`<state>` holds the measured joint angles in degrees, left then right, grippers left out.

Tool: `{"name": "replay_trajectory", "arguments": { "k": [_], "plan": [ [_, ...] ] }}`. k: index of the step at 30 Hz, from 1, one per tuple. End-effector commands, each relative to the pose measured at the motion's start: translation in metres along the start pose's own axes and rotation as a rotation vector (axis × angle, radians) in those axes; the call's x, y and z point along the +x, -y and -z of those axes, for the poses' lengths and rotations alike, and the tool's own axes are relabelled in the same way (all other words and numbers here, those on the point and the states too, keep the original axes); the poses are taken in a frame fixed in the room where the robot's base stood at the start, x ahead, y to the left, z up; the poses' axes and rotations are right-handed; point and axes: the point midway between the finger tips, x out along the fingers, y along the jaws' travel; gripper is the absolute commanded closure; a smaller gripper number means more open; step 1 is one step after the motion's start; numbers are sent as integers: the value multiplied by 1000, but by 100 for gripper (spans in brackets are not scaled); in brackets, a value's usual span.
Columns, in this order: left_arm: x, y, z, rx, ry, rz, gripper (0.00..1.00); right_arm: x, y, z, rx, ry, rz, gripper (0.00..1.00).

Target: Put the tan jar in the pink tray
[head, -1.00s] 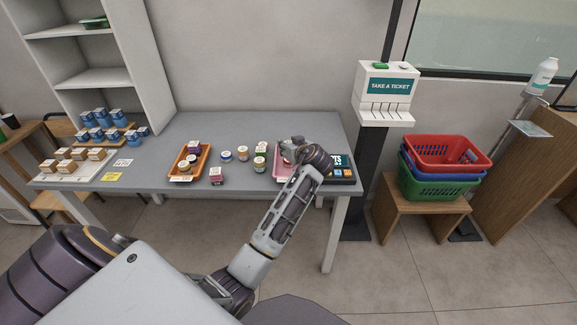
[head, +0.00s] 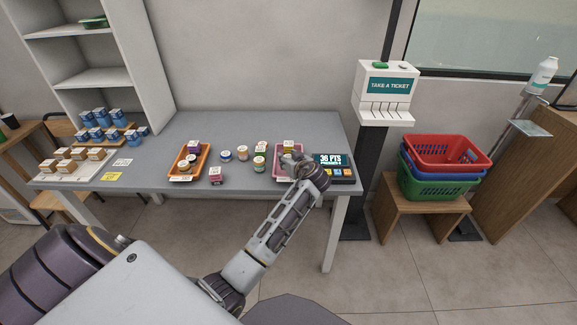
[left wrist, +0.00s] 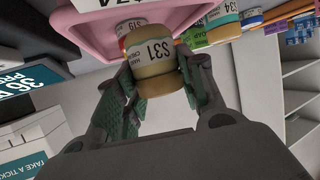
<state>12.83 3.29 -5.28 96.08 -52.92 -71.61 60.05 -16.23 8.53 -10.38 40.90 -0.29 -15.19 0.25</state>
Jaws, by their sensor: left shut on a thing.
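The tan jar (left wrist: 150,60), with a white $31 label, sits between the fingers of my left gripper (left wrist: 160,82) in the left wrist view. The gripper is shut on it. The pink tray (left wrist: 88,28) shows just beyond the jar there; I cannot tell whether the jar touches it. In the head view my left gripper (head: 291,160) is at the pink tray (head: 278,162) near the table's right end and hides part of it. The held jar is mostly hidden there. My right gripper is not in view.
Several loose jars (head: 242,153) stand between the trays. A dark points display (head: 332,160) is right of the pink tray. The table's back is clear.

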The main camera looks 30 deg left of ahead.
Motion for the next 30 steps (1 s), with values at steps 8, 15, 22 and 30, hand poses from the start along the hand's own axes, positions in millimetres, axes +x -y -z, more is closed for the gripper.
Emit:
{"name": "replay_trajectory", "arguments": {
  "k": [8, 15, 22, 30],
  "plan": [
    [10, 0, -25, 3, 0, 1, 91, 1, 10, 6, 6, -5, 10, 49],
    [11, 0, -28, 1, -1, 0, 91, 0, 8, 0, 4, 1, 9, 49],
    [12, 0, -29, 1, 0, 0, 91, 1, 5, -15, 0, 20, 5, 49],
    [12, 0, -30, 1, 0, 0, 54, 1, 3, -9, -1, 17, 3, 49]
  ]
}}
